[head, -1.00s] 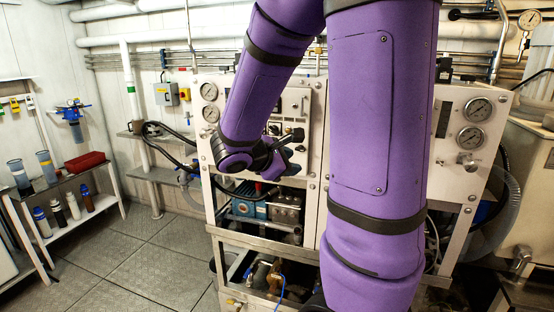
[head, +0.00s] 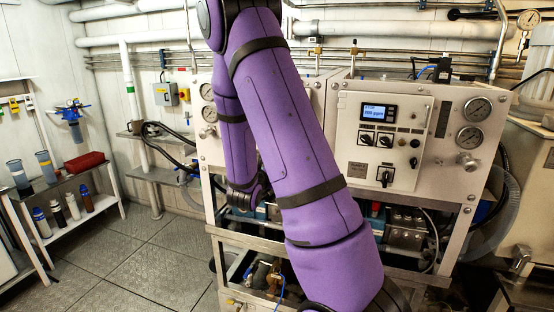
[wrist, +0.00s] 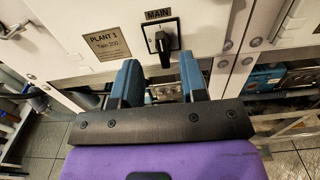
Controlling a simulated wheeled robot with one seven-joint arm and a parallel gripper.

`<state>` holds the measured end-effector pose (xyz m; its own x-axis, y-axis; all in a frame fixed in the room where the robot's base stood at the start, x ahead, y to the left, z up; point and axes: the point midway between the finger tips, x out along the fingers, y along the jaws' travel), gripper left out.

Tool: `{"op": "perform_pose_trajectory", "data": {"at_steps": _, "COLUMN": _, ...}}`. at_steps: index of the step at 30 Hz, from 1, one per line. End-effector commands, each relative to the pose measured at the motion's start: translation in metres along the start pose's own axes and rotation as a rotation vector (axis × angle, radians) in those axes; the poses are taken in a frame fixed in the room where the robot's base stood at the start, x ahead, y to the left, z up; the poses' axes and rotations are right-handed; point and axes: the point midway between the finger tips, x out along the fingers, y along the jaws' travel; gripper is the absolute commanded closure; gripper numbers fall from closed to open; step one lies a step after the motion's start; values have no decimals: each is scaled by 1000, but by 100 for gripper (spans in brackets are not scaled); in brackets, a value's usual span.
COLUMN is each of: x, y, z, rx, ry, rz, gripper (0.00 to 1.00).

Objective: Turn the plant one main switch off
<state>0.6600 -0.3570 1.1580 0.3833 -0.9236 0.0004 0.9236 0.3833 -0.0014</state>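The plant one main switch (wrist: 162,42) is a black rotary knob on a light plate under a "MAIN" label, with its handle about upright in the wrist view. A "PLANT 1" plate (wrist: 107,43) is left of it. My gripper (wrist: 160,72) is open, its two blue fingers spread below the switch in the picture, with the knob lying between their lines. I cannot tell whether the fingers reach around the handle; no contact shows. In the head view my purple arm covers most of the left panel, and this switch is hidden there.
A second panel (head: 408,112) at the right has a lit display (head: 379,113) and its own rotary switch (head: 386,177). Pressure gauges (head: 478,109) are beside it. A metal frame (head: 225,240) with pipes and pumps is below. Open floor (head: 140,262) lies left.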

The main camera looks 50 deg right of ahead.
Motion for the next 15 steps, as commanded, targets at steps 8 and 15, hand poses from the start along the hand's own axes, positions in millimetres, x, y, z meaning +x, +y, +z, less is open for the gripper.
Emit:
{"op": "perform_pose_trajectory", "data": {"at_steps": 8, "x": 48, "y": -1, "z": 0, "rx": 1, "ry": -1, "rz": -3, "gripper": 61}}
{"op": "perform_pose_trajectory", "data": {"at_steps": 15, "x": 68, "y": 0, "z": 0, "rx": 1, "ry": 0, "rz": -2, "gripper": 61}}
